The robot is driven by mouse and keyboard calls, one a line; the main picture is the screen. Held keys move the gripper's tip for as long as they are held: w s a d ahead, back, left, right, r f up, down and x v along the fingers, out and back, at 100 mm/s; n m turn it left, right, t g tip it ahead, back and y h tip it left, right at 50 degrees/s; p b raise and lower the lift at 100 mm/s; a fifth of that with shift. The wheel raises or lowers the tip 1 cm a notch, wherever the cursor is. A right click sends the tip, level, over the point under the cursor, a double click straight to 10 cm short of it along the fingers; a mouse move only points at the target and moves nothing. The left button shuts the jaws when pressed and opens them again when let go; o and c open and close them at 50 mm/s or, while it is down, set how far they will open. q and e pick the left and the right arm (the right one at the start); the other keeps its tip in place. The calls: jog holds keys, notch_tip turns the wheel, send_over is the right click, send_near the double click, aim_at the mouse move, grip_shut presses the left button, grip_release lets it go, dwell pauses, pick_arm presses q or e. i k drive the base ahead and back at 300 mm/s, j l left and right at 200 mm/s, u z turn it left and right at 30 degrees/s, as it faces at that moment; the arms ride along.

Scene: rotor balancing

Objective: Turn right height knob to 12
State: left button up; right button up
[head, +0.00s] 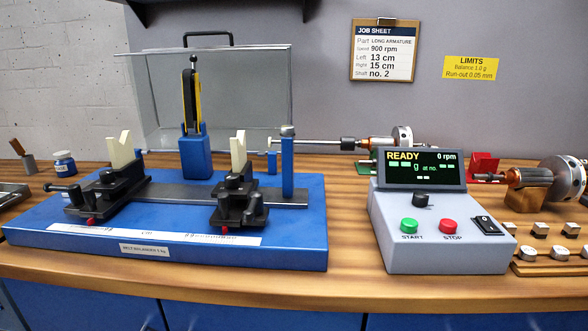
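The right support (238,205) is a black carriage with a cream V-shaped top (238,152) on the blue balancer base (290,250). A black round part sits low on its front and a small red knob (225,230) is below. I cannot tell which of these is the height knob, and no height number is readable. No rotor lies on the supports. Neither gripper is in view.
A control box (440,240) reads READY, 0 rpm. The job sheet (383,50) lists Left 13 cm, Right 15 cm. A clear hood (260,80) stands behind the balancer. Armatures (555,178) and small weights (541,230) lie at right. A bare bench strip (345,285) runs in front.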

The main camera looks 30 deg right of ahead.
aim_at(232, 179)
jog(key=i+j+z, duration=0.2)
jog(key=z, duration=0.15)
jog(key=i+j+z, duration=0.15)
jog(key=j+z, duration=0.25)
jog(key=i+j+z, duration=0.1)
jog(key=j+z, duration=0.25)
jog(key=l, duration=0.1)
